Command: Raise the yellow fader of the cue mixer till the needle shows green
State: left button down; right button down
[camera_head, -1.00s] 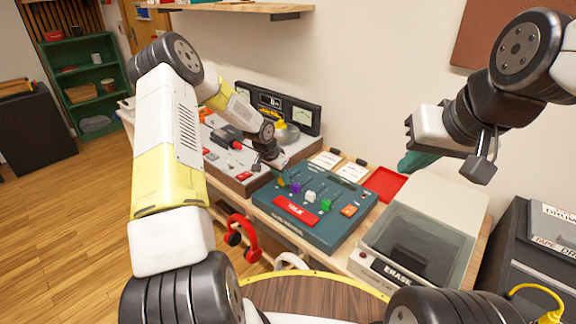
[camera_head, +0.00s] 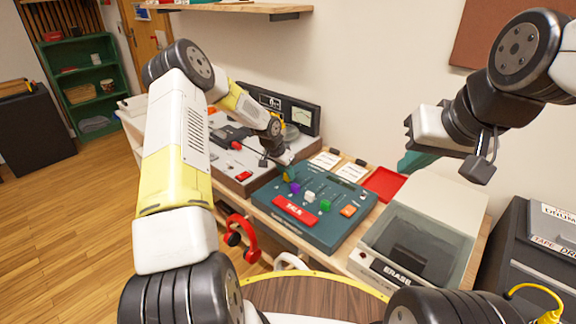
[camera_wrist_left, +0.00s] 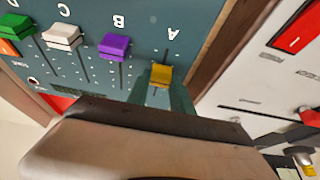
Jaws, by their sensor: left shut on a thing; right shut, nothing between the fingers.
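The cue mixer (camera_head: 335,230) is a dark teal panel with coloured faders and a red button. The yellow fader (camera_wrist_left: 161,76), in the slot marked A, shows between my left gripper's teal fingers (camera_wrist_left: 161,88) in the left wrist view. In the head view the yellow fader (camera_head: 287,175) shows under my left gripper (camera_head: 288,167), which is shut on it. A white-faced meter (camera_head: 302,114) stands behind the desk; its needle is too small to read. My right gripper (camera_head: 406,163) is shut and empty in the air at the right.
The purple fader (camera_wrist_left: 115,46) is close beside my left gripper, with the white fader (camera_wrist_left: 62,37) beyond. A grey console (camera_head: 232,175) adjoins the mixer on the left. A red tray (camera_head: 385,183) and a clear-lidded eraser box (camera_head: 420,245) stand to the right. Red headphones (camera_head: 243,238) hang in front.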

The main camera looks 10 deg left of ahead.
aim_at(284, 182)
pick_arm(q)
jog(key=shift+w+d, duration=0.5)
jog(key=shift+w, duration=0.3)
jog(key=c, duration=1.1)
grip_release()
jog(key=shift+v, duration=3.95)
jog(key=shift+s+r, duration=0.1)
